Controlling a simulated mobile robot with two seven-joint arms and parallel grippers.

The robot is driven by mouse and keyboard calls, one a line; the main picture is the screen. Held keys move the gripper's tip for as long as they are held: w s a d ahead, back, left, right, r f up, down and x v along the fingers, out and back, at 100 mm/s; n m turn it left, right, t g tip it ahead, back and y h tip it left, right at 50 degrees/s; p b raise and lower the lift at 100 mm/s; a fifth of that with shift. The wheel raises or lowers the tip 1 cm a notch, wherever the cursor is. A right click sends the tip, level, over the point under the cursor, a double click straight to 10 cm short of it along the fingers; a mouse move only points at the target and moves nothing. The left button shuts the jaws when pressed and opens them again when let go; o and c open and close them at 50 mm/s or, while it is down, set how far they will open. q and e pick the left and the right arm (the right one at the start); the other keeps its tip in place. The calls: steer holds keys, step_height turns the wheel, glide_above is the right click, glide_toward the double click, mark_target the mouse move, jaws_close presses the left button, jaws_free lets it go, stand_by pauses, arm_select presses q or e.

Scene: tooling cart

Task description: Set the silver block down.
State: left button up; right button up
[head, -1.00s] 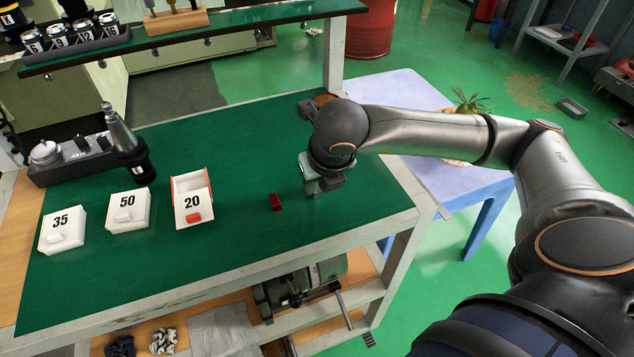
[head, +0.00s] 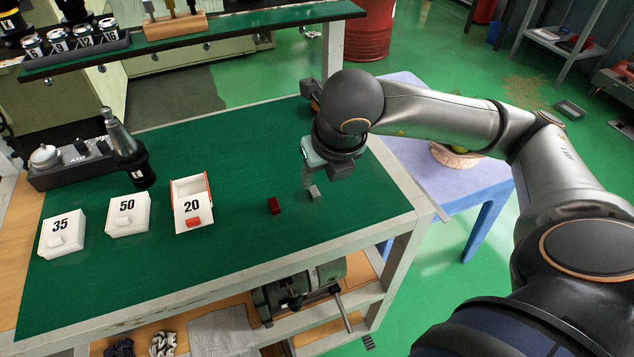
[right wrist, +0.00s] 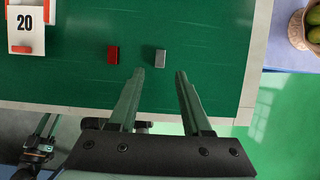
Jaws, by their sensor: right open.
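The silver block (head: 314,192) is a small grey block on the green mat near the table's front right. In the right wrist view the silver block (right wrist: 160,58) lies just beyond the fingertips, between their lines and touching neither finger there. My right gripper (head: 309,178) is over the mat at the block, pointing down. Its two fingers stand apart in the right wrist view (right wrist: 160,72), with nothing held between them. The wrist partly hides the fingers in the head view. My left gripper is not in view.
A dark red block (head: 273,206) lies left of the silver block. White boxes marked 35 (head: 62,245), 50 (head: 128,224) and an open one marked 20 (head: 177,210) stand further left. A shelf (head: 235,26) crosses the back. The mat's front edge is close.

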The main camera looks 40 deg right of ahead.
steer(key=v, duration=0.6)
